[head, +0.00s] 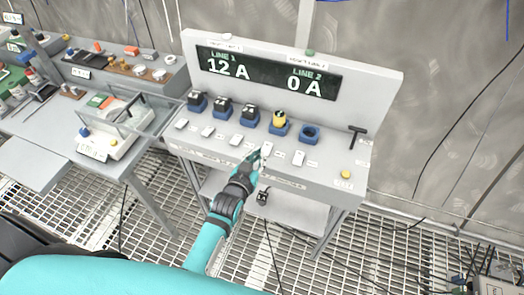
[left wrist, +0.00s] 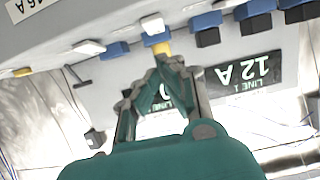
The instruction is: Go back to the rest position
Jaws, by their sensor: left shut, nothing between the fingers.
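My left gripper (head: 259,156) is over the front part of the grey console (head: 330,178). Its fingers are shut and empty, close to a white switch (head: 268,148) below the yellow-topped plug (head: 279,117). I cannot tell whether the fingertips touch the switch. In the left wrist view the shut fingers (left wrist: 163,66) come together just below a white switch (left wrist: 153,24), with a yellow part behind the tips. My right gripper is in neither view.
The console display (head: 265,73) reads LINE 1 12 A and LINE 2 0 A. Black plugs (head: 222,107) stand in blue sockets; one blue socket (head: 309,133) looks empty. A black T-handle (head: 356,135) stands at the right. A cluttered bench (head: 60,130) lies left, with grating floor between.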

